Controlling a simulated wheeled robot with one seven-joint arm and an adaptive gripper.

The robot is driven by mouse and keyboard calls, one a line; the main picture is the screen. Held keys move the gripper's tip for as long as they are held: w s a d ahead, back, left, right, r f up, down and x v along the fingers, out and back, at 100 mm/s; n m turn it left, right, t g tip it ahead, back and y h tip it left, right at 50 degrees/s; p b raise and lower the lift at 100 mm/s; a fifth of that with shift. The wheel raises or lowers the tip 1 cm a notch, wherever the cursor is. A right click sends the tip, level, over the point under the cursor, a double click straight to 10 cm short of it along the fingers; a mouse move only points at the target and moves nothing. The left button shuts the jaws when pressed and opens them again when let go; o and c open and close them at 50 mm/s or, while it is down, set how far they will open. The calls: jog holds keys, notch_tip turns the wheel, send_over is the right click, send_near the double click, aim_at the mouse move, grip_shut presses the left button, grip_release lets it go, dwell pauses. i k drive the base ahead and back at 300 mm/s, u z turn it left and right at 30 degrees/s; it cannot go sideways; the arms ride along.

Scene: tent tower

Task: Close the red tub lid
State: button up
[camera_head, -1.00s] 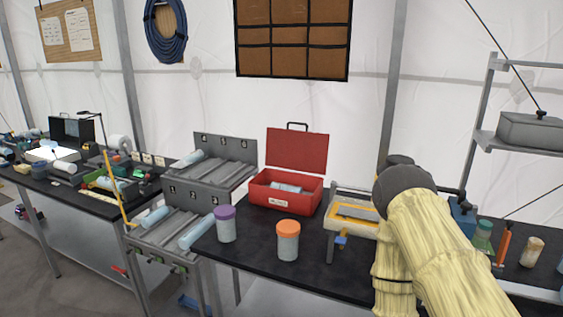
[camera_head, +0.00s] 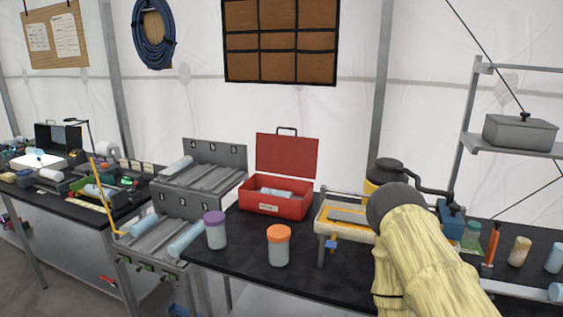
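The red tub (camera_head: 275,207) sits on the black table at the middle of the head view. Its red lid (camera_head: 287,155) stands up open at the back, with a dark handle on its top edge. A pale blue roll-like item (camera_head: 272,192) shows inside the tub. My arm, in a yellow cover, reaches in from the lower right, to the right of the tub and apart from it. My gripper cannot be made out; it seems hidden behind or beyond the arm.
A purple-capped jar (camera_head: 215,231) and an orange-capped jar (camera_head: 279,246) stand in front of the tub. A yellow-framed tray device (camera_head: 345,218) stands right of it. Grey racks (camera_head: 214,158) stand at left. A grey shelf (camera_head: 510,141) is at right.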

aim_at(297, 156)
jog(key=z, duration=1.95)
jog(key=i, duration=1.1)
jog(key=u, duration=2.35)
